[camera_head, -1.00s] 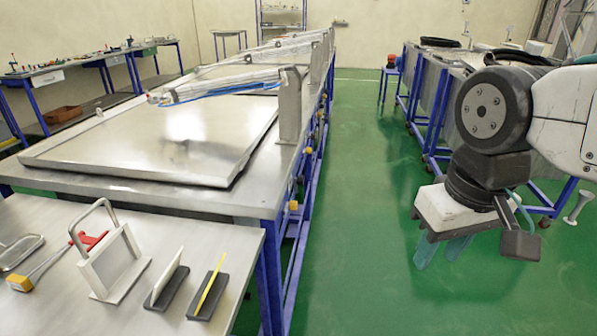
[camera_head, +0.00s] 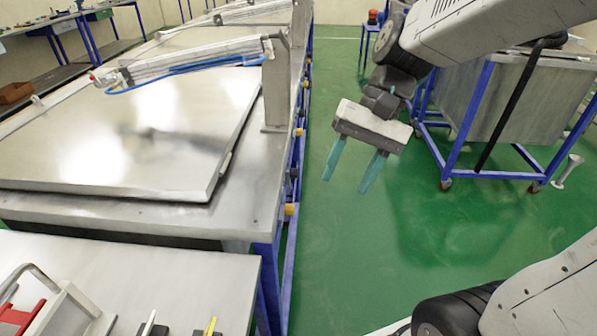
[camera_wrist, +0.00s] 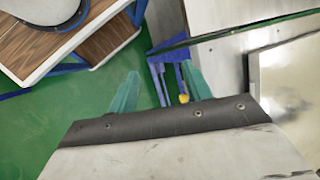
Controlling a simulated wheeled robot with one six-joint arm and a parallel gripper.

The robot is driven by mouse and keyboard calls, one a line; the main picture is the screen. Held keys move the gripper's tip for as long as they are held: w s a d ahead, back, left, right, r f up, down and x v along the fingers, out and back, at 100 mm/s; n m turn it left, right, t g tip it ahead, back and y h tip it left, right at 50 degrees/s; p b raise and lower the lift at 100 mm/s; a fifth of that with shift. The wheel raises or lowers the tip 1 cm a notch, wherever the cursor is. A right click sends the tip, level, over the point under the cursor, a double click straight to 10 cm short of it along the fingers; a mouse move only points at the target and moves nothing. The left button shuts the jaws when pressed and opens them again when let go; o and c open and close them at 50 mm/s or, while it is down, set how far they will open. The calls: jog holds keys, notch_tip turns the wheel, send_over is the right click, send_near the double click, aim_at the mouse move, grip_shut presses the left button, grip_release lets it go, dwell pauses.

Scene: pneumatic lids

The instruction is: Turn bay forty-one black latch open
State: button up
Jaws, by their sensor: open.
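My gripper (camera_head: 348,182) hangs over the green floor, to the right of the near steel bench. Its two teal fingers are apart with nothing between them, and they also show in the wrist view (camera_wrist: 160,75). Small yellow knobs (camera_head: 291,209) sit along the bench's right side, left of my gripper and apart from it. A small dark part (camera_head: 294,173) is between two of them; I cannot tell whether it is the black latch. A yellow knob (camera_wrist: 184,98) shows near the right finger in the wrist view. Bay numbers cannot be read.
A large flat steel lid (camera_head: 130,140) lies on the bench under a pneumatic arm with a blue hose (camera_head: 185,70). A small table (camera_head: 120,272) with tools is at the front left. A blue-framed steel cart (camera_head: 530,95) stands right. The green aisle between is clear.

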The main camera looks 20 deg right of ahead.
jog(key=w+d+f+m+t+y, duration=0.1)
jog(key=w+f+m+y, duration=0.35)
jog(key=w, duration=0.45)
jog(key=w+f+m+y, duration=0.4)
jog(key=w+f, duration=0.1)
jog(key=w, duration=0.4)
jog(key=w+d+f+m+t+y, duration=0.1)
jog(key=w+d+f+m+t, duration=0.35)
jog(key=f, duration=0.25)
jog(key=w+d+f+m+t+y, duration=0.2)
jog(key=w+d+f+m+t, duration=0.25)
jog(key=f, duration=0.35)
jog(key=x, duration=0.8)
jog(key=shift+w+a+f+m+g, duration=0.2)
jog(key=shift+a+m+g, duration=0.15)
jog(key=shift+g, duration=0.05)
jog(key=shift+c, duration=0.2)
jog(key=c, duration=0.9)
